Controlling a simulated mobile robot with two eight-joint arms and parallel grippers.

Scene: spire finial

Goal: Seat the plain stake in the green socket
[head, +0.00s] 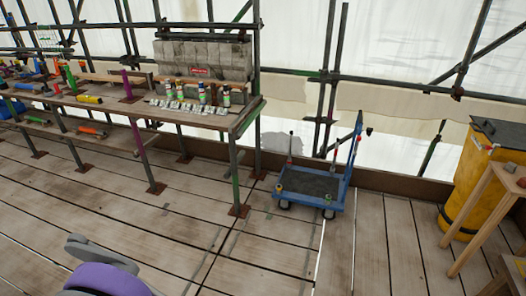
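A blue trolley (309,207) with a dark deck stands on the plank floor at centre right. Small upright posts rise from its far side, one at the back left (290,147) and one with red on it at the back right (335,152). I cannot pick out the plain stake for certain. Neither of my grippers shows in this view.
A long scaffold bench (195,116) on the left holds tools, several bottles (201,92) and a grey block stack (203,60). A yellow barrel (466,205) and a wooden stand (484,222) are at right. The plank floor before the trolley is clear.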

